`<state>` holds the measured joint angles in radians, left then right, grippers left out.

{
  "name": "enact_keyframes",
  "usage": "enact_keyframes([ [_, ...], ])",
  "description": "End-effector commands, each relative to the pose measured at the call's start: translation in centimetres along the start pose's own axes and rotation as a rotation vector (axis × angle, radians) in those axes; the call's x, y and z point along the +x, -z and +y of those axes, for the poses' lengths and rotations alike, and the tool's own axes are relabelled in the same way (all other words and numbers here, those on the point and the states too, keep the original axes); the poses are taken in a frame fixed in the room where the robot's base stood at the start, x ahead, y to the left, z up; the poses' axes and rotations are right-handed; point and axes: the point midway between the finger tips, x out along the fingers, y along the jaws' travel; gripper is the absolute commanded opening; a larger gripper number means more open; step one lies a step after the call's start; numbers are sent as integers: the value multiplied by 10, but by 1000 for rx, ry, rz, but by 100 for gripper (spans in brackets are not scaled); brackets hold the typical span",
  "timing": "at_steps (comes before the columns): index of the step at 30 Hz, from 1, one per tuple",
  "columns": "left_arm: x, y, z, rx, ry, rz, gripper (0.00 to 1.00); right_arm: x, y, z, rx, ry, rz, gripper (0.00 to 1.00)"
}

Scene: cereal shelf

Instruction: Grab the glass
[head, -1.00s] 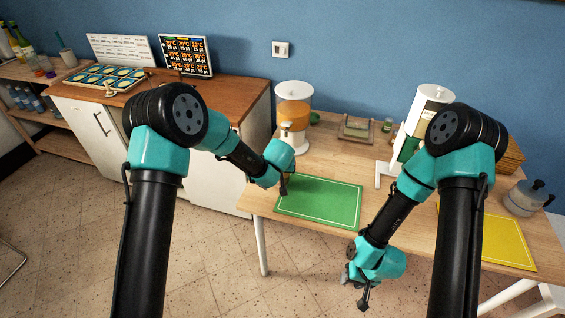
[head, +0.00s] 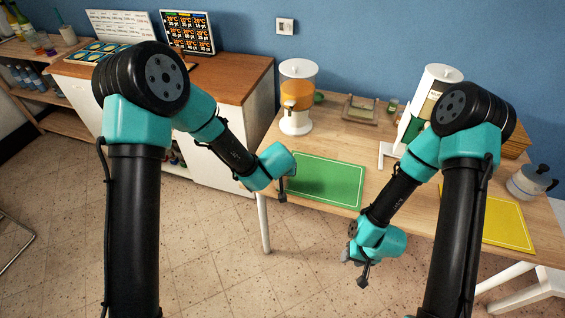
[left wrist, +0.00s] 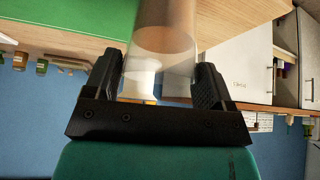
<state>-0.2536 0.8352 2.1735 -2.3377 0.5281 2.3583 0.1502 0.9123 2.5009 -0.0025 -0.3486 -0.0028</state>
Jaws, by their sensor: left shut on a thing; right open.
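A clear, tall glass (left wrist: 168,48) stands between the two black fingers of my left gripper (left wrist: 158,72) in the left wrist view, and the fingers are shut on it. A white object shows behind or through the glass. In the head view my left wrist is in front of the table's left end, beside the green mat (head: 325,180); the glass and most of the left gripper are hidden there. My right gripper (head: 354,266) hangs low in front of the table, open, with no object visible in it.
A white machine (head: 430,95) stands at the back, partly behind my right arm. A wooden-topped cabinet (head: 228,90) is at the left.

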Motion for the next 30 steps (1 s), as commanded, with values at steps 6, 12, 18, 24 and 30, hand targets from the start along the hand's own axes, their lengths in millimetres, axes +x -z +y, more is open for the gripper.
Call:
enact_keyframes([
  [6,-13,-20,0,2,0,0,20,0,0,0,0,0,0,43],
  [12,-25,-38,0,1,0,0,20,0,0,0,0,0,0,43],
  [18,-34,-52,0,1,0,1,20,0,0,0,0,0,0,43],
  [24,-41,-63,0,0,1,1,20,0,0,0,0,0,0,43],
  [30,-45,-69,0,1,0,1,20,0,0,0,0,0,0,43],
])
